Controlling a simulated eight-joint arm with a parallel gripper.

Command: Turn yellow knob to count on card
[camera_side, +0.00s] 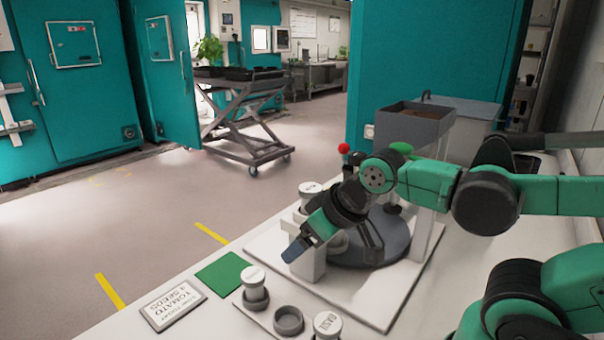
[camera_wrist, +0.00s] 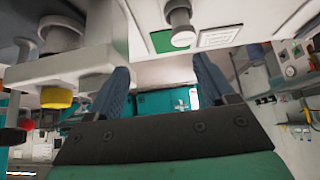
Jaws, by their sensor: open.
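The card (camera_side: 173,304) lies flat at the front of the bench and reads TOMATO and SEEDS; the count is too small to read surely. It also shows in the wrist view (camera_wrist: 219,38). My gripper (camera_side: 294,249) points down and left, in front of the device. In the wrist view its blue fingers (camera_wrist: 163,78) are apart with nothing between them, off to the right of the knob.
A green mat (camera_side: 221,274) lies beside the card. A white-lidded jar (camera_side: 253,281), an empty grey cup (camera_side: 288,320) and a BASIL jar (camera_side: 327,325) stand along the front. Another jar (camera_side: 310,190) and a red ball (camera_side: 343,148) are behind my gripper. The dark round plate (camera_side: 400,238) lies under my arm.

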